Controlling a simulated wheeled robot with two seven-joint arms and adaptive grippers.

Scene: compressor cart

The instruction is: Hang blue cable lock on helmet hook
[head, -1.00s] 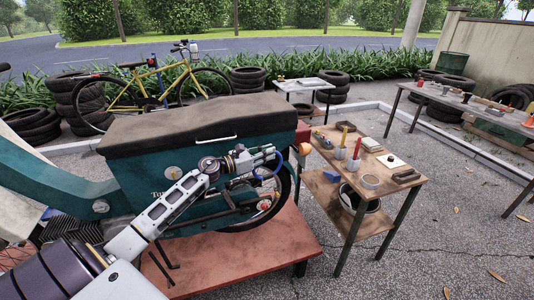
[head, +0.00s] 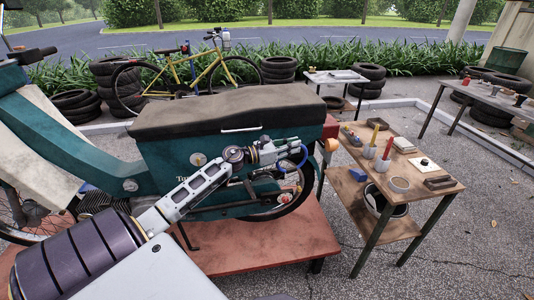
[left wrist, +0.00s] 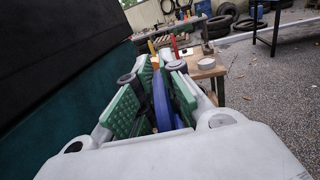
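My left gripper (head: 291,148) is beside the teal moped (head: 185,150), in front of its rear side near the wheel. In the left wrist view, the gripper's green-padded fingers (left wrist: 157,100) are closed around a blue strip, the blue cable lock (left wrist: 161,104). In the head view, the lock (head: 304,155) shows as a small blue loop at the fingertips; the rest is hidden by the gripper. I cannot make out the helmet hook; the gripper and arm cover part of the moped's side. My right gripper is out of view.
The moped stands on a red platform (head: 255,240). A wooden table (head: 350,180) with screwdrivers, cups, tape and a lower shelf stands just right of the moped's rear. Paved ground lies free at the lower right. Other tables, tyres (head: 278,70) and a yellow bicycle (head: 190,75) are behind.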

